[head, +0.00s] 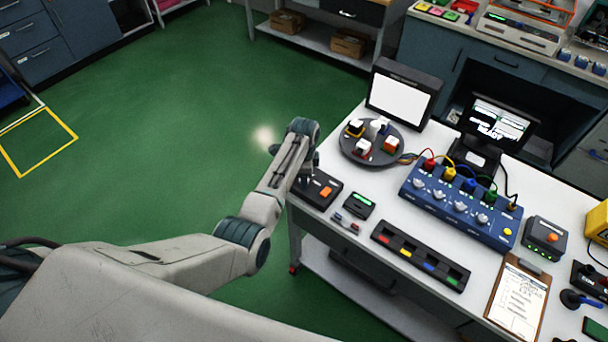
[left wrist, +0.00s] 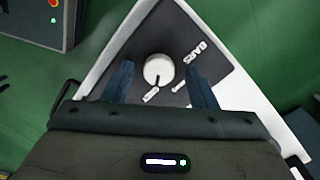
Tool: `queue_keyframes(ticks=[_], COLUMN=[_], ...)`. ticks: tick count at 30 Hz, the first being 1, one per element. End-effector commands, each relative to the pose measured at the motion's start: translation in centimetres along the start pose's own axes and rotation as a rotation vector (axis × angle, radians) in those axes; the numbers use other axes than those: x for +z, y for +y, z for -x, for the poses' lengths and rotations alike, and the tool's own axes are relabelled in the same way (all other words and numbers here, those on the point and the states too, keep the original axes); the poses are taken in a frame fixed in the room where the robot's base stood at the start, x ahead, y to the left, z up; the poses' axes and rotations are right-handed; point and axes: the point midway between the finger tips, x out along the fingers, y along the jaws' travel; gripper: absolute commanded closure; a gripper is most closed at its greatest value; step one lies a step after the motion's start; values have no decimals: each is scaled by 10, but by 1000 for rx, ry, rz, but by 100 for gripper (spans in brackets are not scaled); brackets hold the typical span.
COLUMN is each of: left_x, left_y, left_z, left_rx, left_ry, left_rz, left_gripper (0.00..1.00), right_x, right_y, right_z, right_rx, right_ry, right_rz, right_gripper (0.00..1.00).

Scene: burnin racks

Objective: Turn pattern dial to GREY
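The pattern dial (left wrist: 157,70) is a round white knob on a dark panel (left wrist: 180,22) in the left wrist view. A dark pointer line on it points down in that picture. The label BARS shows right of the knob; other white markings below it are unreadable. My left gripper (left wrist: 160,64) is open, one finger on each side of the knob, with no clear contact. In the head view, my left arm reaches down at the table's left corner, beside a dark box (head: 318,197) with an orange part; the arm hides the dial there. My right gripper is not in view.
The white table (head: 355,250) also holds a round turntable (head: 349,153) with blocks, a blue panel (head: 432,205) with knobs and cables, a small dark device (head: 359,206) and a black tray (head: 396,245). A white screen (head: 400,101) stands behind. Green floor is clear at left.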

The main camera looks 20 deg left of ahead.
Motion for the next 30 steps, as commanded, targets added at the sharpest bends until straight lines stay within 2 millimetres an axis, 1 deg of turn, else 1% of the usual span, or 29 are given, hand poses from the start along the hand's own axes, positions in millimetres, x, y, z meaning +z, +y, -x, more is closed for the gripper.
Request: queue_keyframes(ticks=[8,12,16,24,27,30], left_x=[0,0,0,0,-1,0], left_y=[1,0,0,0,0,0], left_z=[0,8,26,80,94,103], left_rx=[2,0,-2,-3,-1,0], left_ry=[-1,0,1,1,0,0], left_rz=[1,1,1,1,1,1], left_gripper=[48,48,48,48,48,48], right_x=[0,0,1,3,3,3], right_y=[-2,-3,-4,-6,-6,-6], right_z=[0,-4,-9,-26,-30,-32], right_rx=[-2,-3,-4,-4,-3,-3], right_ry=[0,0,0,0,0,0], right_rz=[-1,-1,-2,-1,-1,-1], right_gripper=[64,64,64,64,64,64])
